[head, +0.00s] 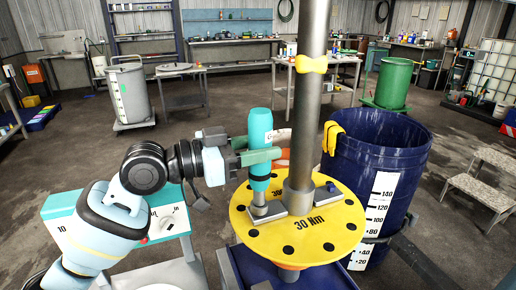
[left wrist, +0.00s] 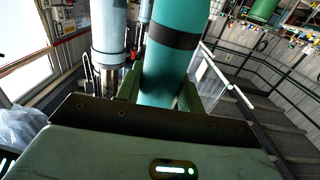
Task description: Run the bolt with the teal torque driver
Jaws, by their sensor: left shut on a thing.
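The teal torque driver (head: 260,128) stands upright over the yellow round flange (head: 270,240), which is marked 30 Nm. My left gripper (head: 264,158) is shut on the driver's body from the left. In the left wrist view the teal driver (left wrist: 168,50), with its dark band, rises between the fingers (left wrist: 160,92). The driver's lower end meets a grey metal foot plate (head: 266,212) at the column's base. The bolt under it is hidden, so I cannot tell how it is seated. My right gripper is not in view.
A grey column (head: 305,130) with a yellow collar rises just right of the driver. A dark blue drum (head: 375,165) with yellow gloves (head: 331,136) stands right of it. A teal-and-white box with a dial (head: 172,222) is at left. Open floor lies behind.

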